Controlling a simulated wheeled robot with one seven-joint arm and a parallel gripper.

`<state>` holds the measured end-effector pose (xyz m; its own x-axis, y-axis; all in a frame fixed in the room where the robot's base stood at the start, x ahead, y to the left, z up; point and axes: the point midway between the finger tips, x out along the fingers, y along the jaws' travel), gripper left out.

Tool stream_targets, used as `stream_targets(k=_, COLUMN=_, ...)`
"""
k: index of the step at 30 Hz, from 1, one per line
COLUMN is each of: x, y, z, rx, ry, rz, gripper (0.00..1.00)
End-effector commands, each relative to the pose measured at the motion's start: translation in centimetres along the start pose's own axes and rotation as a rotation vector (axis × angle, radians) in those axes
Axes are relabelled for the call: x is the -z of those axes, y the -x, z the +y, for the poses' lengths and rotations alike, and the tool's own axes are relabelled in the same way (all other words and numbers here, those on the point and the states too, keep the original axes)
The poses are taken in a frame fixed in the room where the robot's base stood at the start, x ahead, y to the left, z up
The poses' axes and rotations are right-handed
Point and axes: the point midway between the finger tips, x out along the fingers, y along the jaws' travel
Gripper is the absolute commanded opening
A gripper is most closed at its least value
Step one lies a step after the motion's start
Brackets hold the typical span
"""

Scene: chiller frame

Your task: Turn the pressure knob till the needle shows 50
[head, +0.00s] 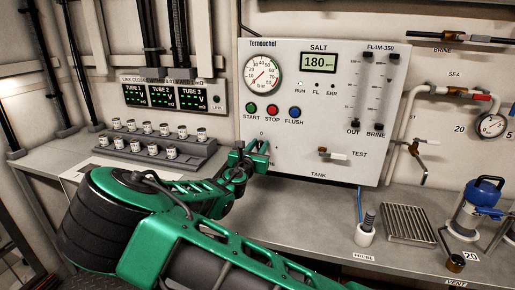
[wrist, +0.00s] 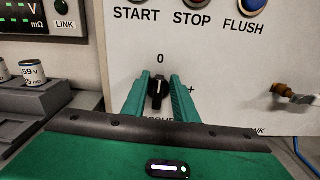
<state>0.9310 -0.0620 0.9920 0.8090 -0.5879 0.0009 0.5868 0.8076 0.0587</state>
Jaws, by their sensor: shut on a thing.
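The round pressure gauge (head: 263,75) is at the upper left of the white panel, marked in bar. Its red needle lies on a slant from lower left to upper right; I cannot read its value surely. The black pressure knob (wrist: 157,92) is on the panel below START and STOP, between a 0 mark above it and a plus mark to its right. Its pale pointer line is near upright, towards the 0. My gripper (wrist: 159,94) is shut on the knob, one green finger on each side. In the head view my gripper (head: 252,155) hides the knob.
START (head: 250,107), STOP (head: 272,109) and FLUSH (head: 295,112) buttons sit above my gripper. A TEST valve (head: 333,154) sticks out to its right. Racked small containers (head: 155,142) stand left on the bench. A probe holder (head: 365,234) and blue pump (head: 480,205) stand right.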

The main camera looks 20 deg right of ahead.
Motion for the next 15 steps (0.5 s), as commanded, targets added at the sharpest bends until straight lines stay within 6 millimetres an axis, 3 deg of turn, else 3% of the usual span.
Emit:
stream_targets(k=8, x=0.32, y=-0.02, z=-0.23, rx=-0.001, ry=-0.124, rz=0.007, gripper=0.04)
stream_targets(k=15, x=0.50, y=0.00, z=-0.67, rx=-0.001, ry=-0.341, rz=0.009, gripper=0.04)
